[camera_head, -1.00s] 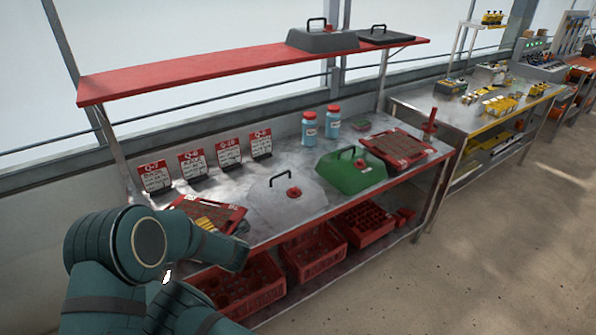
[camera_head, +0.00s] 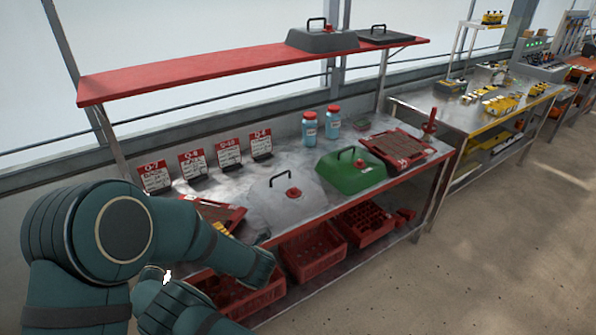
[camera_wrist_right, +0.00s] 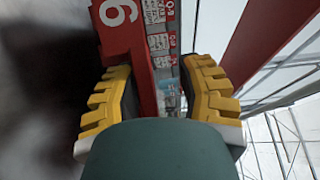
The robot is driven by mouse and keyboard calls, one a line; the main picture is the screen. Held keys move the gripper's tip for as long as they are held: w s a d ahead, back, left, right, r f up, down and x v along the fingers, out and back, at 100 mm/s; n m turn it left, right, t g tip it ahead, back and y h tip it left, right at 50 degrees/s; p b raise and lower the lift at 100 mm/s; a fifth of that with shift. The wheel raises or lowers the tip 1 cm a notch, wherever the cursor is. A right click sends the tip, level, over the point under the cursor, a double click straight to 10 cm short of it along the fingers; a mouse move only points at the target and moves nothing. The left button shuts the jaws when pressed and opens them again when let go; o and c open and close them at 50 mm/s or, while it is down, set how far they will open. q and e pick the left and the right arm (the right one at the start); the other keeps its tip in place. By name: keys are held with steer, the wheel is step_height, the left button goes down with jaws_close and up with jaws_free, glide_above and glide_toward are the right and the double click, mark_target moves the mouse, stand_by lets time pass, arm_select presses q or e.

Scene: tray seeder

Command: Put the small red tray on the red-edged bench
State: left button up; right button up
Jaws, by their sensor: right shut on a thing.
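The red-edged bench (camera_head: 390,183) runs across the head view under a red shelf. A red tray with brown contents (camera_head: 220,213) is at its left end, partly hidden by my arm. In the right wrist view, my right gripper (camera_wrist_right: 168,85) is shut on a red rim marked "6" (camera_wrist_right: 122,35), between its yellow fingers. In the head view only a yellow bit of the gripper (camera_head: 219,229) shows at this tray. Whether the tray touches the bench top cannot be told. My left gripper is not in view.
A grey lid (camera_head: 285,210), a green lid (camera_head: 350,178) and another red tray (camera_head: 412,143) stand along the bench. Number cards (camera_head: 192,164) and two blue bottles (camera_head: 310,130) stand behind. Red crates (camera_head: 315,252) sit below. A yellow-edged table (camera_head: 490,128) is beyond.

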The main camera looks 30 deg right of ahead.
steer(key=o, duration=0.9)
steer(key=shift+o, duration=0.2)
steer(key=v, duration=1.2)
steer(key=shift+d, duration=0.1)
